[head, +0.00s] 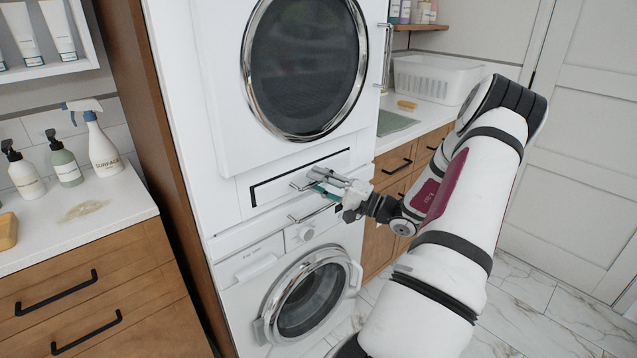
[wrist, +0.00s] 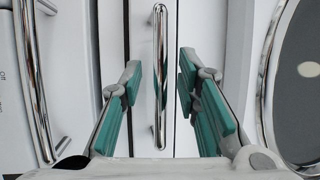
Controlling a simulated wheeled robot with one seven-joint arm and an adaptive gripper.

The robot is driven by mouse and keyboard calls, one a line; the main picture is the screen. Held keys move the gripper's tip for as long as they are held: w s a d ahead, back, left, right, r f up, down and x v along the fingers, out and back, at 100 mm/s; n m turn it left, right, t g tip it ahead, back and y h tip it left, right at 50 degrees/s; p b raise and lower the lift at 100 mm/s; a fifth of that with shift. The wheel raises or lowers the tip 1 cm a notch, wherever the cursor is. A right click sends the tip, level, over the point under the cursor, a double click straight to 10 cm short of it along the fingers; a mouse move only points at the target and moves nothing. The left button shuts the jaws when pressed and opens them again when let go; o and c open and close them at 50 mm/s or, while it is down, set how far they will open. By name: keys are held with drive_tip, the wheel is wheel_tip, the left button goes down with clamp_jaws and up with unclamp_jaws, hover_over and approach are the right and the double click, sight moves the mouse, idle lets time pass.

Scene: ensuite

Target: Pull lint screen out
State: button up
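The lint screen (head: 270,187) is a narrow white panel outlined by a dark gap, below the round door of the upper machine. Its chrome bar handle (head: 301,186) is partly hidden by my fingers in the head view. My gripper (head: 322,182) is at this handle, with teal pads on its fingers. In the wrist view the lint screen handle (wrist: 159,80) stands upright between the two spread fingertips of my gripper (wrist: 160,72), with a clear gap on each side. The gripper is open and holds nothing. The panel appears flush with the machine front.
A second chrome handle (head: 313,211) sits just below the lint screen; it is at left in the wrist view (wrist: 36,80). The upper round door (head: 305,65) and lower round door (head: 308,293) are close by. A counter with bottles (head: 80,200) stands left.

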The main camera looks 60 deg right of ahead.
clamp_jaws()
drive_tip(key=s+a+p, duration=0.1)
drive_tip(key=s+a, duration=0.1)
drive_tip(key=s, duration=0.8)
drive_tip(key=s+a+p, duration=0.1)
drive_tip(key=s+a, duration=0.1)
drive_tip(key=s, duration=0.7)
drive_tip(key=shift+s+a, duration=0.4)
unclamp_jaws()
